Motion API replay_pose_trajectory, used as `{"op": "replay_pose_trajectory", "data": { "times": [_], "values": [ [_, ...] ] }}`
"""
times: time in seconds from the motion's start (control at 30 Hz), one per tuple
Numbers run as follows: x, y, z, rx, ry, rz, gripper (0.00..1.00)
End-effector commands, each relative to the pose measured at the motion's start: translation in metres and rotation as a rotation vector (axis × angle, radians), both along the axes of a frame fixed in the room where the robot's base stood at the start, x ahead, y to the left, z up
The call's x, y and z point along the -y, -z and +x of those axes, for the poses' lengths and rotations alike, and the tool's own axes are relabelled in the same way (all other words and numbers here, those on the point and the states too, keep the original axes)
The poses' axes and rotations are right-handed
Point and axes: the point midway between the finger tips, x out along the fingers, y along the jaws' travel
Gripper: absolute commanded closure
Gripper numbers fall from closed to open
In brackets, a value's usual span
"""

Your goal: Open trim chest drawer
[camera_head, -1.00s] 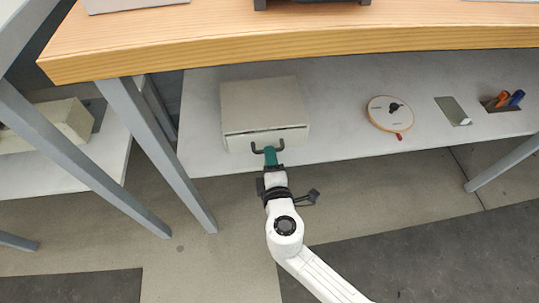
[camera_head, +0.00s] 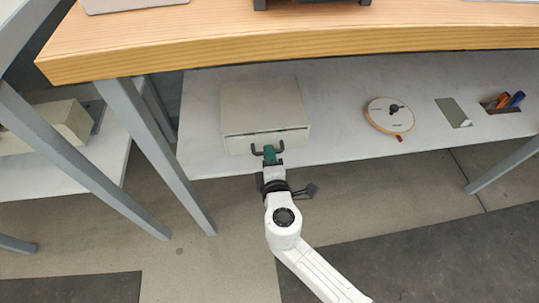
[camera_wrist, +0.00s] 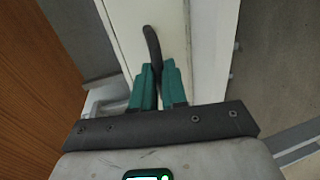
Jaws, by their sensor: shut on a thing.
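The trim chest (camera_head: 262,108) is a small cream box on the pale lower shelf under the wooden bench. Its drawer front faces me and carries a dark bar handle (camera_head: 284,147). A thin dark gap runs along the top of the drawer front. My gripper (camera_head: 270,153) has green fingers and is at the middle of the handle. In the wrist view my gripper (camera_wrist: 159,70) is shut on the dark handle (camera_wrist: 152,45), which sticks out past the fingertips against the cream drawer front (camera_wrist: 180,35). The fingers hide part of the handle.
The wooden bench top (camera_head: 300,38) overhangs the shelf (camera_head: 335,145). A grey table leg (camera_head: 160,155) stands left of the chest. A round reel (camera_head: 390,115), a flat greenish panel (camera_head: 453,112) and a holder with orange and blue handles (camera_head: 510,101) lie to the right.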

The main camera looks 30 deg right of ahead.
Motion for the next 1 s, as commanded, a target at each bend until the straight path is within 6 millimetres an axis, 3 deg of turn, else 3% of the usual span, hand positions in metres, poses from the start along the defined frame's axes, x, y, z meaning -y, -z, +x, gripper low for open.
{"op": "replay_pose_trajectory", "data": {
  "times": [0.53, 0.67, 1.0],
  "values": [
    [-0.002, 0.002, -0.008, -0.003, -0.002, -0.002, 1.0],
    [-0.011, 0.003, -0.033, -0.004, -0.005, -0.004, 1.0],
    [-0.039, 0.003, -0.12, -0.005, -0.004, -0.002, 1.0]
  ]
}}
